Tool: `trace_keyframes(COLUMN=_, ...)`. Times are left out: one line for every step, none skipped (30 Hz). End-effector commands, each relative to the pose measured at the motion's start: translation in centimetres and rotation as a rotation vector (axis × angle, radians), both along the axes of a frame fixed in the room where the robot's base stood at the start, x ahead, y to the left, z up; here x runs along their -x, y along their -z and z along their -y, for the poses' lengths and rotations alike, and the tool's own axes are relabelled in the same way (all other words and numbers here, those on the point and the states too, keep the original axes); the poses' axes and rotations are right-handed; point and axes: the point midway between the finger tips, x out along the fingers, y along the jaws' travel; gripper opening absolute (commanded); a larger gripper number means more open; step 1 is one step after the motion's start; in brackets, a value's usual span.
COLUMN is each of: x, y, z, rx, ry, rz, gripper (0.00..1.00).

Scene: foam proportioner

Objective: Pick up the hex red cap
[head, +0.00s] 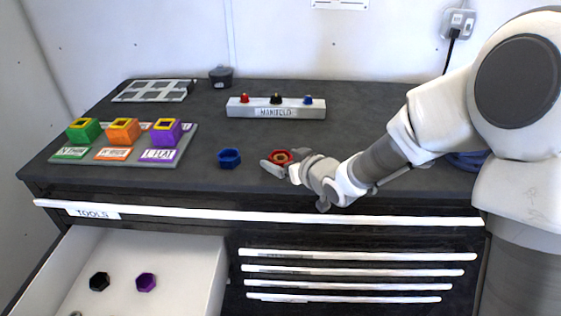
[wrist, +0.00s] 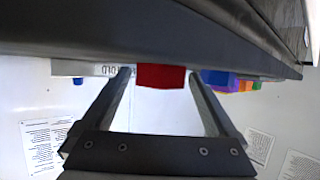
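The hex red cap (head: 279,156) stands on the dark worktop near its front edge, with a tan centre showing in the head view. My gripper (head: 284,161) is low at the worktop, its fingers reaching to either side of the cap. In the wrist view, which looks upside down, the red cap (wrist: 161,77) sits between the two fingertips (wrist: 159,73). A narrow gap shows on each side of it, so the gripper looks open and not clamped. The cap's far side is hidden.
A blue hex cap (head: 229,158) stands just left of the red one. The manifold block (head: 276,112) is behind. A tray with green, orange and purple blocks (head: 180,157) is at left. The open tools drawer (head: 203,279) holds black (head: 99,281) and purple (head: 146,282) caps.

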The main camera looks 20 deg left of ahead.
Motion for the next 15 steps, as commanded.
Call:
trace_keyframes(x=0.01, y=-0.01, z=0.01, rx=0.000, ry=0.000, rz=0.000, gripper=0.82)
trace_keyframes(x=0.01, y=-0.01, z=0.01, rx=0.000, ry=0.000, rz=0.000, gripper=0.77)
trace_keyframes(x=0.01, y=-0.01, z=0.01, rx=0.000, ry=0.000, rz=0.000, gripper=0.69)
trace_keyframes(x=0.01, y=-0.02, z=0.01, rx=0.000, ry=0.000, rz=0.000, gripper=0.64)
trace_keyframes(x=0.02, y=-0.01, z=0.02, rx=0.000, ry=0.000, rz=0.000, gripper=0.59)
trace_keyframes(x=0.02, y=-0.01, z=0.02, rx=0.000, ry=0.000, rz=0.000, gripper=0.51)
trace_keyframes(x=0.02, y=-0.01, z=0.02, rx=0.000, ry=0.000, rz=0.000, gripper=0.46)
trace_keyframes(x=0.02, y=-0.01, z=0.02, rx=0.000, ry=0.000, rz=0.000, gripper=0.41)
trace_keyframes(x=0.01, y=-0.01, z=0.03, rx=0.000, ry=0.000, rz=0.000, gripper=0.33)
trace_keyframes(x=0.01, y=-0.01, z=0.03, rx=0.000, ry=0.000, rz=0.000, gripper=0.28)
trace_keyframes(x=0.01, y=-0.01, z=0.03, rx=0.000, ry=0.000, rz=0.000, gripper=0.23)
trace_keyframes(x=0.01, y=-0.01, z=0.03, rx=0.000, ry=0.000, rz=0.000, gripper=0.15)
trace_keyframes(x=0.02, y=-0.02, z=0.03, rx=0.000, ry=0.000, rz=0.000, gripper=0.10)
trace_keyframes(x=0.00, y=-0.06, z=0.02, rx=-0.001, ry=0.000, rz=0.001, gripper=0.07)
trace_keyframes(x=0.00, y=-0.06, z=0.02, rx=-0.001, ry=0.000, rz=0.001, gripper=0.07)
